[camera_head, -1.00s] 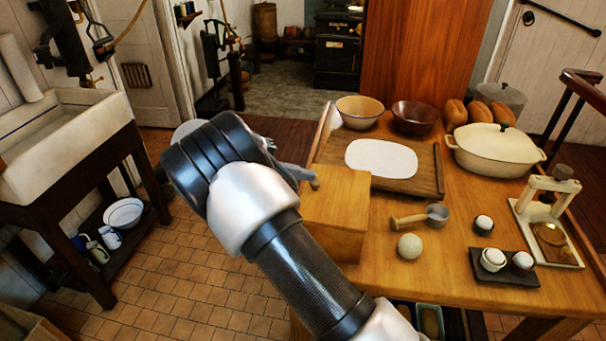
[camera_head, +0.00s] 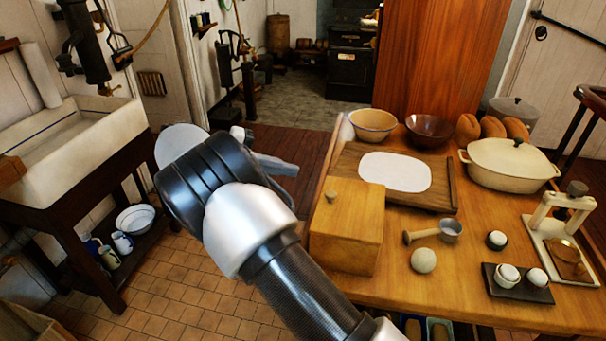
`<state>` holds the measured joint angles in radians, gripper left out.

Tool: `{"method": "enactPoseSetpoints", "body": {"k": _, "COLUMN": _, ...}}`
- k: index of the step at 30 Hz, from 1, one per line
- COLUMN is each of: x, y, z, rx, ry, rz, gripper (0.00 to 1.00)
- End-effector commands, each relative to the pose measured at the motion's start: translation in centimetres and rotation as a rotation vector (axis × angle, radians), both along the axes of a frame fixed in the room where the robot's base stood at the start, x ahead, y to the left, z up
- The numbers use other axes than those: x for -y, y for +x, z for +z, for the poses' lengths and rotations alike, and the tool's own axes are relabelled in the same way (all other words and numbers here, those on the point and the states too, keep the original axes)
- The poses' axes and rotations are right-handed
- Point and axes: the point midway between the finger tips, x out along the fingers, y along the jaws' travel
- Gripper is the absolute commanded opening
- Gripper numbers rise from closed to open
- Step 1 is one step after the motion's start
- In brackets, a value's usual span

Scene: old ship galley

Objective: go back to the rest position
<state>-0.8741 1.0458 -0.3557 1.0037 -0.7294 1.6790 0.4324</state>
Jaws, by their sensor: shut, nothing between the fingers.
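My gripper (camera_head: 287,168) shows only in part behind my black and white wrist, left of the wooden table (camera_head: 480,312). It is shut and I see nothing in it. My forearm runs from the bottom middle up to the left, in front of the tiled floor.
The table holds a tray with a white mat (camera_head: 395,172), a ladle (camera_head: 436,231), a round ball (camera_head: 423,260), a lidded pot (camera_head: 509,165), bowls, loaves and a dark tray (camera_head: 517,284). A sink (camera_head: 75,143) stands left. Tiled floor (camera_head: 170,280) between is open.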

Motion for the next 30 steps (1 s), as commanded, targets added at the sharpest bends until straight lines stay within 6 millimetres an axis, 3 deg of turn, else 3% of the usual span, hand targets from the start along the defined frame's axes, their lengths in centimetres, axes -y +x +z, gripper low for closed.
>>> {"method": "enactPoseSetpoints", "body": {"k": 4, "x": -0.9, "y": -0.2, "z": 0.6, "rx": 0.0, "ry": 0.005, "rz": -0.003, "gripper": 0.0}}
{"method": "enactPoseSetpoints", "body": {"k": 7, "x": 0.4, "y": -0.2, "z": 1.7, "rx": -0.017, "ry": 0.048, "rz": -0.023, "gripper": 0.0}}
{"method": "enactPoseSetpoints", "body": {"k": 11, "x": 4.8, "y": -0.8, "z": 4.6, "rx": -0.063, "ry": 0.186, "rz": -0.07, "gripper": 0.0}}
{"method": "enactPoseSetpoints", "body": {"k": 14, "x": 8.9, "y": -2.3, "z": 7.0, "rx": -0.097, "ry": 0.339, "rz": -0.104, "gripper": 0.0}}
{"method": "enactPoseSetpoints", "body": {"k": 21, "x": 15.9, "y": -8.9, "z": 11.7, "rx": -0.093, "ry": 0.697, "rz": -0.125, "gripper": 0.0}}
{"method": "enactPoseSetpoints", "body": {"k": 30, "x": 19.8, "y": -20.0, "z": 15.3, "rx": 0.071, "ry": 1.039, "rz": -0.068, "gripper": 0.0}}
